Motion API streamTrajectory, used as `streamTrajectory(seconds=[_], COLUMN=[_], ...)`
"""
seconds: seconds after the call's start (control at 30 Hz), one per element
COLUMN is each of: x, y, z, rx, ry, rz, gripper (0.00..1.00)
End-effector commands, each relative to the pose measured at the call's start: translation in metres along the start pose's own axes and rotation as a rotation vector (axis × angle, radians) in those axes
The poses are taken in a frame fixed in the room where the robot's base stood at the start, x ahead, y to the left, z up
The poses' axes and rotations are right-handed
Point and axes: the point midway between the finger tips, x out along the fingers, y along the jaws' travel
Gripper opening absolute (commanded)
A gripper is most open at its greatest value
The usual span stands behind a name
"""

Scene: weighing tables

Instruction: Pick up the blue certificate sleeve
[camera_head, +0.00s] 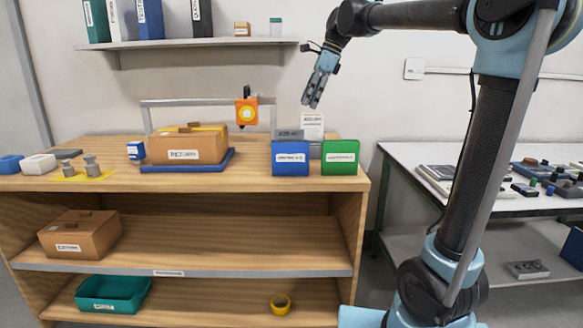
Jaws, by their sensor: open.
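The blue certificate sleeve (290,159) stands upright near the right front of the wooden table, with a white label on its face. A green sleeve (341,158) stands close beside it on the right. A grey piece (288,135) and a white labelled card (313,125) show behind the two sleeves. My gripper (311,103) is open and empty. It hangs in the air above and behind the sleeves, pointing down, apart from them.
A cardboard box (187,146) sits on a blue tray (220,164) to the left. Metal weights (92,167) stand farther left. An orange device (246,110) hangs from a grey rail. A wall shelf (180,43) is above. A second table (400,155) stands at right.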

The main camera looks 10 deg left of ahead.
Motion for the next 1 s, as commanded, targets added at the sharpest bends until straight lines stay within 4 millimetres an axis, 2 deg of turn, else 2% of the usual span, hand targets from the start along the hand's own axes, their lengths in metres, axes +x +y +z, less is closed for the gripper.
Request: streamTrajectory(seconds=[0.6,1.0], x=[0.101,0.133], y=[0.0,-0.001], z=[0.001,0.002], rx=[-0.001,0.0], ry=[-0.001,-0.001], rz=[0.001,0.0], gripper=[0.48,0.48])
